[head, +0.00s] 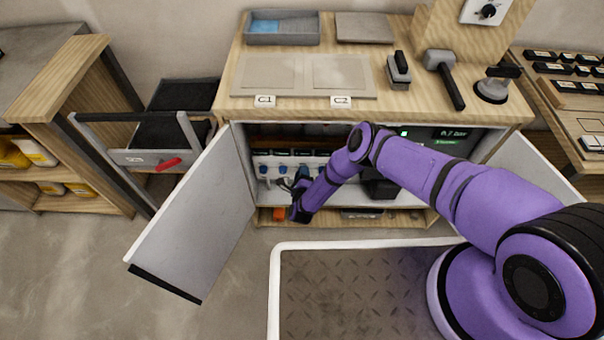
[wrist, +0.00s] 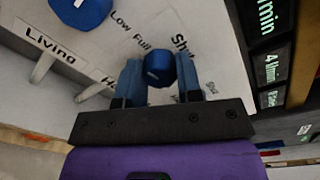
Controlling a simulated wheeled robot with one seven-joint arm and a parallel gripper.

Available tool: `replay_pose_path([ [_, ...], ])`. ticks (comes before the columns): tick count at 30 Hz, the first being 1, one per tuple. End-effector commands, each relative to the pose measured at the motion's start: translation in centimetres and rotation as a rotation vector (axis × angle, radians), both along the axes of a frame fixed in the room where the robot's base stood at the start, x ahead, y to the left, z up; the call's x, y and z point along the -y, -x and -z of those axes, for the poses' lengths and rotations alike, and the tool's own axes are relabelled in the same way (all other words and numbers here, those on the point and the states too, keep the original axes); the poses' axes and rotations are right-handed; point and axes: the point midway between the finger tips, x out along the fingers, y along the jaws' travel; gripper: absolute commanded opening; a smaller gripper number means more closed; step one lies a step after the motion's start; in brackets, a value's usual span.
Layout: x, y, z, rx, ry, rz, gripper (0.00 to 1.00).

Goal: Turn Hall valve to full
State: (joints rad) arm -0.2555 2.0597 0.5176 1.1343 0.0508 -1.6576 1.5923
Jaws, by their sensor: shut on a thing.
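In the wrist view my gripper (wrist: 160,84) has its two blue fingers on either side of a blue valve knob (wrist: 158,66) and is shut on it. The words "Low", "Full" and "Shut" are printed around the knobs; the knob's exact setting cannot be told. In the head view my gripper (head: 300,186) reaches into the open cabinet (head: 240,190), at the row of blue valves (head: 264,169).
Another blue knob (wrist: 82,10) sits by the "Living" label (wrist: 48,42). A dark display (wrist: 268,70) with green text stands close on the right. The open left cabinet door (head: 192,215) flanks the arm. Tools and tiles lie on the worktop (head: 300,108) above.

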Motion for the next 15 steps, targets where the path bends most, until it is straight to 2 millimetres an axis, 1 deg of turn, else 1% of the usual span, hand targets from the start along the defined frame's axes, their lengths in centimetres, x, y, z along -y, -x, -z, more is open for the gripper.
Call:
replay_pose_path([
  [6, -0.01, 0.07, 0.05, 0.001, -0.092, -0.001, 0.09],
  [15, -0.01, 0.08, 0.04, 0.002, -0.138, -0.001, 0.09],
])
